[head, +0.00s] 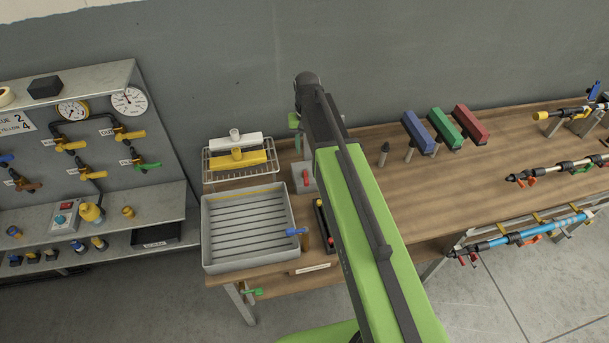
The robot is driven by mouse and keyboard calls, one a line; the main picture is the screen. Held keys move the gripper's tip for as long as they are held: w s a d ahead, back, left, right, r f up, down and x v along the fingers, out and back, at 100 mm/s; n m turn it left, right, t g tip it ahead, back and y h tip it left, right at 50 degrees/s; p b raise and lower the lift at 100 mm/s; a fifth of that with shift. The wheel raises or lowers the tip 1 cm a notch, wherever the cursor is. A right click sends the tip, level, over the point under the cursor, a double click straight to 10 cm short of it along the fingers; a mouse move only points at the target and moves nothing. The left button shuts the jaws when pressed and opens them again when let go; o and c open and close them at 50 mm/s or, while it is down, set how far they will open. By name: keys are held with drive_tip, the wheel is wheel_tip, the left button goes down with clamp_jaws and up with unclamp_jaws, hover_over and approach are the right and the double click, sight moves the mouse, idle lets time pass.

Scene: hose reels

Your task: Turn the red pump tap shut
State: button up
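A small red tap (305,179) stands on a grey block (300,186) on the wooden bench, right of the grey ribbed tray. I take it to be the pump tap; its label and exact handle angle are too small to tell. My green and black arm reaches up past the block's right side and covers part of that area. A small part of my gripper (297,138) shows left of the arm's far end, above the block in the picture. Its fingers are mostly hidden, so I cannot tell whether they are open or touch anything.
The grey tray (248,228) has a blue tap (296,232) at its right edge. A wire rack (239,160) stands behind it. A wall panel at left carries gauges and coloured taps. Blue, green and red blocks (470,125) and lances are at right. Bare bench (420,200) lies right of my arm.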

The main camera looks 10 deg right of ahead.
sight(306, 180)
wheel_tip(306, 180, down, 18)
drive_tip(key=b, duration=1.7)
drive_tip(key=shift+r, duration=0.35)
clamp_jaws()
